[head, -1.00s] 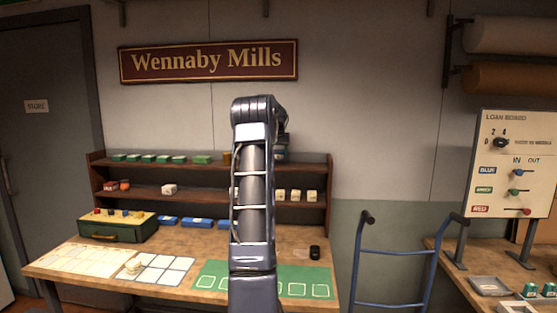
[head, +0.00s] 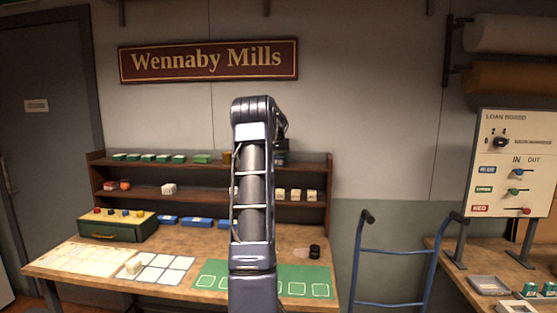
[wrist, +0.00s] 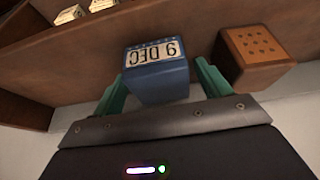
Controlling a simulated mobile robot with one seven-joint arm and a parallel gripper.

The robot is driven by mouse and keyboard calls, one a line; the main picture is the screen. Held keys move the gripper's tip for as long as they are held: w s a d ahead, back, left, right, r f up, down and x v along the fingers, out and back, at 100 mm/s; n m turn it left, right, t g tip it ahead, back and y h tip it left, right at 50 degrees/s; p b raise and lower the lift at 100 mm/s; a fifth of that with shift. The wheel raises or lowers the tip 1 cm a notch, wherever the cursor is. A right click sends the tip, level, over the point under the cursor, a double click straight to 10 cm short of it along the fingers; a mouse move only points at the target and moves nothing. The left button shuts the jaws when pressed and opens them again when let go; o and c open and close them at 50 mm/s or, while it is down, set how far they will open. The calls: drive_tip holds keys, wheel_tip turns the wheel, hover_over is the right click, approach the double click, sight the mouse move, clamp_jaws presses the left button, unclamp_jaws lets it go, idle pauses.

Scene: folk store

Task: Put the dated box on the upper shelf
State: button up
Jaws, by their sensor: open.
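The dated box (wrist: 157,72) is a blue block with a white date label that seems to read DEC, shown upside down in the wrist view. My gripper (wrist: 160,82) has its teal fingers apart, one on each side of the box, with a visible gap on the right. In the head view my arm hides the box and most of the gripper. The upper shelf (head: 212,167) of the brown rack carries green boxes at its left. The box appears to be at upper shelf level behind my arm; whether it rests there I cannot tell.
A brown block with dots (wrist: 256,52) stands close beside the right finger in the wrist view. A green case (head: 118,226) and a green mat (head: 211,279) lie on the table. A blue trolley (head: 398,256) stands right.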

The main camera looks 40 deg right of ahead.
drive_tip(key=shift+r, duration=0.15)
drive_tip(key=v, duration=1.2)
drive_tip(key=s+a+n+y, duration=0.1)
drive_tip(key=s+a, duration=0.3)
drive_tip(key=a, duration=0.7)
drive_tip(key=s+a+n+t, duration=0.15)
drive_tip(key=s+a, duration=0.25)
drive_tip(key=a, duration=0.7)
drive_tip(key=s+a+n+y, duration=0.1)
drive_tip(key=s+a+n, duration=0.15)
drive_tip(key=a, duration=0.85)
drive_tip(key=s+a+f+n, duration=0.1)
drive_tip(key=s+a+f, duration=0.4)
drive_tip(key=s+a, duration=0.2)
drive_tip(key=s+a+f+n, duration=0.1)
drive_tip(key=s+a+f, duration=0.4)
drive_tip(key=s, duration=0.5)
drive_tip(key=s+a+f+n+y, duration=0.1)
drive_tip(key=s+a+f+n, duration=0.1)
drive_tip(key=s+a+f, duration=0.3)
drive_tip(key=s+a, duration=0.3)
drive_tip(key=a, duration=0.1)
drive_tip(key=shift+s+a+f, duration=0.3)
drive_tip(key=shift+a, duration=0.1)
